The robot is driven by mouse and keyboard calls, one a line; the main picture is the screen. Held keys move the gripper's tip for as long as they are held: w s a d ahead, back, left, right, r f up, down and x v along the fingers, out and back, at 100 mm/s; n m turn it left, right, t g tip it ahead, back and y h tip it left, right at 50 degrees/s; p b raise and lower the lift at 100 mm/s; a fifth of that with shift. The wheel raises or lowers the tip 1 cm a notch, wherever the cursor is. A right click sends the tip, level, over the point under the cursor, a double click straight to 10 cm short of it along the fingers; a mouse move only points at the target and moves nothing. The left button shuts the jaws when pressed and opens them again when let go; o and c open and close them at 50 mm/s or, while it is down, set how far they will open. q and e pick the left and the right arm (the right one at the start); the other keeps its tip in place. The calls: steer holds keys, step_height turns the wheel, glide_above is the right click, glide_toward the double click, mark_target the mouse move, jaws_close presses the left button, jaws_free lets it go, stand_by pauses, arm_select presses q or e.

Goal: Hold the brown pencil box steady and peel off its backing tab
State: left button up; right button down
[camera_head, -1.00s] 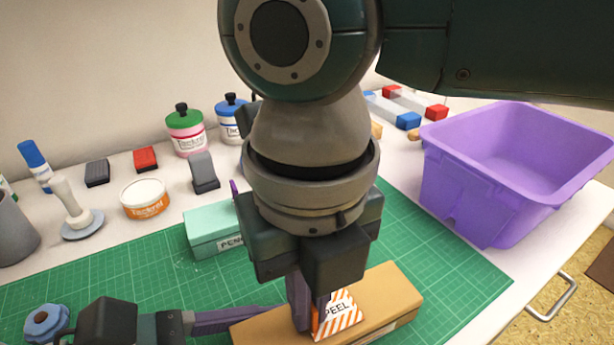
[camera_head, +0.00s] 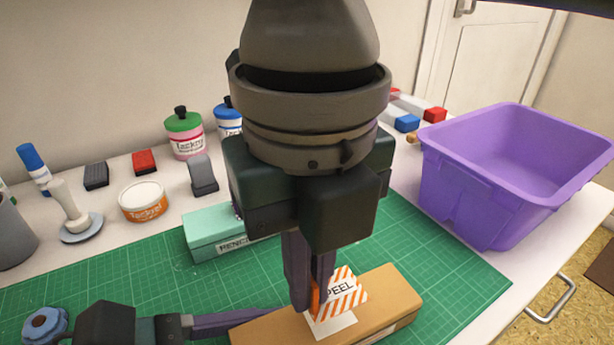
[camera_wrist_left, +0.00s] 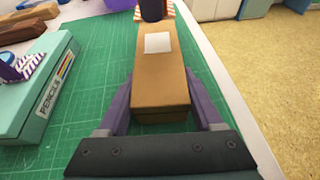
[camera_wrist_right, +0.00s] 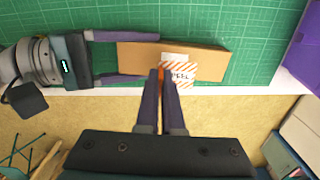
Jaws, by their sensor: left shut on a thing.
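The brown pencil box (camera_head: 378,300) lies on the green cutting mat (camera_head: 450,250). My left gripper (camera_wrist_left: 158,76) is shut across the box's near part, one finger on each side, as the left wrist view shows. My right gripper (camera_head: 310,302) is above the box, its fingers closed together on the orange end of the striped PEEL tab (camera_head: 343,288). The tab also shows in the right wrist view (camera_wrist_right: 183,73). A white patch (camera_wrist_left: 158,43) is bare on the box top, and the tab stands off it. Whether any edge still touches the box is unclear.
A teal pencil box (camera_head: 205,228) lies behind on the mat. A purple bin (camera_head: 480,200) stands at the right. An orange-labelled jar (camera_head: 143,202), a stamp (camera_head: 75,215) and several inkpads and pots line the back left. The mat's right part is clear.

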steer(key=shift+r, duration=0.65)
arm_select(q)
steer(key=o, duration=1.4)
